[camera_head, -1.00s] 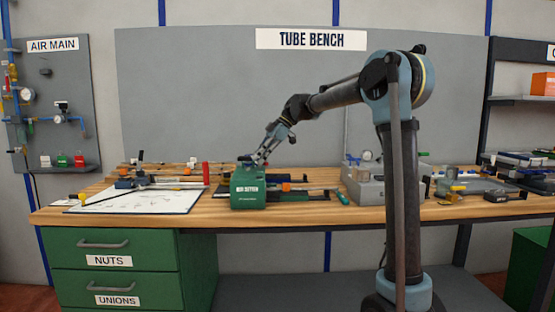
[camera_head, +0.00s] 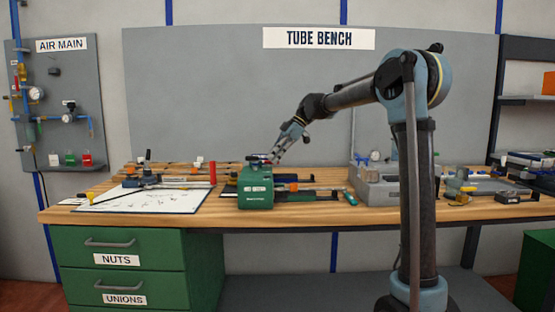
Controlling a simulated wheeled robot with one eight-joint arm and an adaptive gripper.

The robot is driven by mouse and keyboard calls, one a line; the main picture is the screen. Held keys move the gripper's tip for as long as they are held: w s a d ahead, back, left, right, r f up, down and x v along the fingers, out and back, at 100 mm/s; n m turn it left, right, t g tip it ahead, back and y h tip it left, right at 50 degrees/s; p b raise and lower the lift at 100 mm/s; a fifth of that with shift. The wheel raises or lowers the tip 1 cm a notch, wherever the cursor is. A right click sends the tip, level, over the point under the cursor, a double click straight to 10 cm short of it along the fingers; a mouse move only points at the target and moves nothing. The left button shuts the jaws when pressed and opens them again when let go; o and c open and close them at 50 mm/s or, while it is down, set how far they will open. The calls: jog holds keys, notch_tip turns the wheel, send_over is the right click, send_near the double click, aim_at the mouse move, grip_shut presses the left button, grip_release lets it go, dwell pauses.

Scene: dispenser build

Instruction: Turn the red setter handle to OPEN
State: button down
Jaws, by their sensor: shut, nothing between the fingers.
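A green box with a white label (camera_head: 257,189) stands near the front edge of the bench, a little left of centre. A small dark part with a touch of red (camera_head: 257,158) is on its top. It is too small to tell whether this is the setter handle or how it is turned. My gripper (camera_head: 275,160) points down and left, just above the right side of the box top. Its fingers are shut and empty. I cannot tell whether the fingertips touch the part on top. An upright red post (camera_head: 212,172) stands left of the box.
A white sheet (camera_head: 140,201) lies on the wooden bench (camera_head: 220,215) at the left. A grey block (camera_head: 378,190) and several tools stand to the right. An AIR MAIN panel (camera_head: 90,110) hangs at the far left. The air above the bench is clear around my arm.

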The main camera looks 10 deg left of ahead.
jog(key=shift+s+d, duration=0.15)
jog(key=shift+d, duration=0.5)
jog(key=w+r, duration=0.6)
jog(key=r, duration=0.1)
jog(key=shift+w+d+r, duration=0.2)
jog(key=shift+w+r, duration=0.05)
jog(key=shift+r, duration=0.15)
